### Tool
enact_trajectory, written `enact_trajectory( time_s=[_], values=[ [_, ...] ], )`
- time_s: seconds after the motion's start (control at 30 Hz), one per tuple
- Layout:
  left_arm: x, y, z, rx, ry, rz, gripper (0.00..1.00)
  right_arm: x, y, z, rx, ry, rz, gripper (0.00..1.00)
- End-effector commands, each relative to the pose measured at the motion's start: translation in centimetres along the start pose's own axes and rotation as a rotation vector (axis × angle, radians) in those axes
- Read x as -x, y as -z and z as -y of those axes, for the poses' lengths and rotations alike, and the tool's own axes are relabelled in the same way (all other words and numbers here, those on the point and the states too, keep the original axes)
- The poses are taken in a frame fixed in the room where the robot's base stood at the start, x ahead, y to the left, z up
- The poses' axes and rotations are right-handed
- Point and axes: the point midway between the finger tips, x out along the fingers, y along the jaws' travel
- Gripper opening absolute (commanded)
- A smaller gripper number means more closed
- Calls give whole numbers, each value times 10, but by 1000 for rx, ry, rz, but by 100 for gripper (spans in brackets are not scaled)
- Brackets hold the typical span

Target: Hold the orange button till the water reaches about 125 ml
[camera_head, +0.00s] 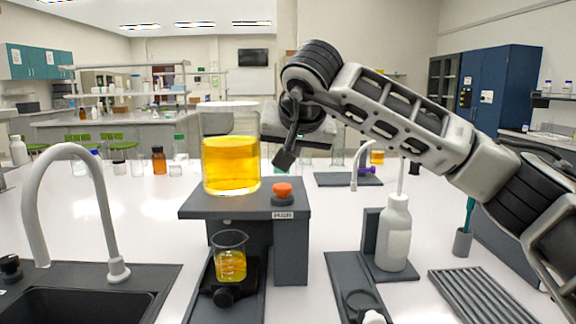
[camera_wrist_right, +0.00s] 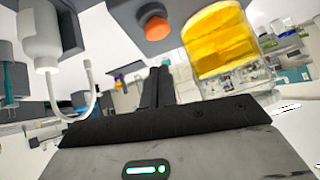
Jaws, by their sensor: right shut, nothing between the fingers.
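The orange button (camera_head: 283,190) sits on the right part of the grey stand (camera_head: 291,240), above a small label. In the right wrist view it shows at the top (camera_wrist_right: 155,28). My right gripper (camera_head: 284,159) is shut and empty, pointing down above the button with a visible gap. A large clear vessel of yellow liquid (camera_head: 231,165) stands on top of the stand, left of the button. Below it, a small beaker (camera_head: 231,262) holds yellow liquid to about half its height; its marks are too small to read. My left gripper is out of view.
A white wash bottle (camera_head: 395,232) stands right of the stand, with a ribbed grey rack (camera_head: 475,295) nearer the front. A sink with a curved tap (camera_head: 75,165) is at left. Brown and clear bottles stand behind on the white bench.

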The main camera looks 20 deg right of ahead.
Motion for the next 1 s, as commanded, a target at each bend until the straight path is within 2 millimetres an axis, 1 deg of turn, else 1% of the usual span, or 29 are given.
enact_trajectory(
  time_s=[0.03,0.1,0.2,0.33,0.5,1.0],
  values=[
    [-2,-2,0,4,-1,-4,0,11,0,0,-1,2,-6,0],
    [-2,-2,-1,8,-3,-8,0,27,1,0,-3,2,-7,0],
    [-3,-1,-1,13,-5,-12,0,44,1,0,-2,2,-8,0],
    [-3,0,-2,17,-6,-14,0,60,2,0,-4,2,-6,0],
    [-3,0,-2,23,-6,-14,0,67,2,0,-4,1,-4,0],
    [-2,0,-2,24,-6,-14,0,67,2,0,-4,2,-5,0]
  ],
)
